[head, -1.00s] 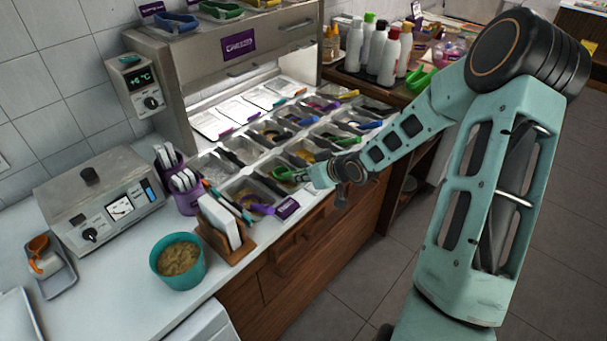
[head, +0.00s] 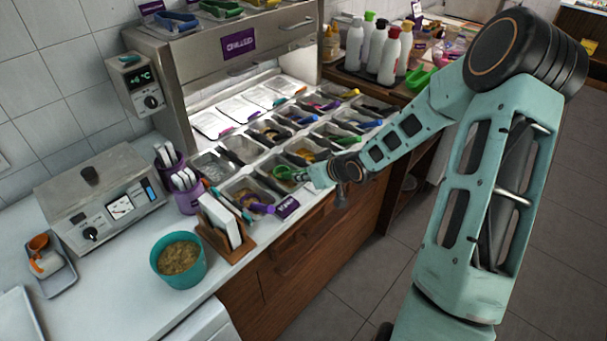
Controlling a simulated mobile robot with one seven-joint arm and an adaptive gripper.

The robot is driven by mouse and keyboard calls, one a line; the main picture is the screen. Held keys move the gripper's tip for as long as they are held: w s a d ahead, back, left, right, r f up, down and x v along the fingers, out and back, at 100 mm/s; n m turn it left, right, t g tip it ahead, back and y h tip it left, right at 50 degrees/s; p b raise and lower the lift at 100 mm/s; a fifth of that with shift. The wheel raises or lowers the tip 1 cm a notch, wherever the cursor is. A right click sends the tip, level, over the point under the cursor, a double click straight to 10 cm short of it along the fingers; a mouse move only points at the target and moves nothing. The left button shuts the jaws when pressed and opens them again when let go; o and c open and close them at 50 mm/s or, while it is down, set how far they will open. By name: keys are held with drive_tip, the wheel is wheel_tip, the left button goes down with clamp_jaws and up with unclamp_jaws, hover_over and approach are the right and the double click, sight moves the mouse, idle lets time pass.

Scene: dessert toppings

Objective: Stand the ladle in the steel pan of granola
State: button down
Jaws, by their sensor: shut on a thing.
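My gripper (head: 309,175) is at the front edge of the topping pans, small and partly hidden by its own wrist. It is shut on a green ladle (head: 284,173), whose bowl points left over a front-row steel pan. I cannot tell whether the bowl touches that pan or its contents. Left of it, a steel pan (head: 226,190) holds brown, granola-like food, with a purple scoop (head: 258,208) lying at its front edge. No readable label confirms which pan holds granola.
Several more steel pans with scoops stand behind, under a steel hood (head: 160,75). A teal tub (head: 178,280) of crumbly brown food stands on the left counter, near a wooden napkin holder (head: 231,250). White bottles (head: 389,60) stand at the back right.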

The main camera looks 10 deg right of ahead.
drive_tip(key=shift+f+b, duration=0.85)
drive_tip(key=shift+f, duration=0.5)
idle(1.0)
idle(0.7)
drive_tip(key=c, duration=1.7)
unclamp_jaws()
drive_tip(key=shift+o, duration=0.6)
drive_tip(key=shift+o, duration=1.4)
drive_tip(key=shift+r, duration=0.1)
wheel_tip(320, 180, up, 8)
drive_tip(key=p, duration=0.8)
